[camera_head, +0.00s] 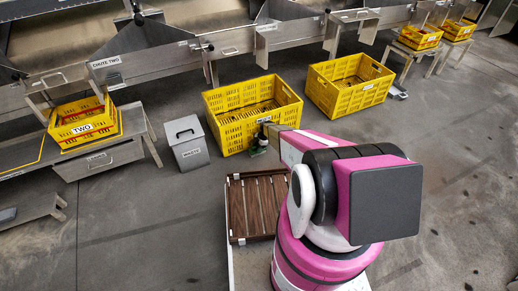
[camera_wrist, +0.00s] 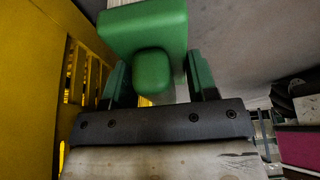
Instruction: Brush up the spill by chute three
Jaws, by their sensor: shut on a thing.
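My gripper (camera_head: 263,138) is low in front of the large yellow crate (camera_head: 236,132) in the head view. In the wrist view my gripper (camera_wrist: 160,82) is shut on a green hand brush (camera_wrist: 146,38), with a finger on each side of its handle. Pale bristles show at the top edge of the wrist view. The brush is small and partly hidden by my arm in the head view (camera_head: 258,150). No spill can be made out clearly. The only chute sign I can read is CHUTE TWO (camera_head: 106,62); I cannot tell which chute is three.
A grey lidded bin (camera_head: 188,152) stands left of the crate. Another yellow crate (camera_head: 350,83) stands to its right. A brown slatted deck (camera_head: 258,205) lies beside my arm. A yellow crate marked TWO (camera_head: 83,128) is at left. Floor at right is open, with dark marks.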

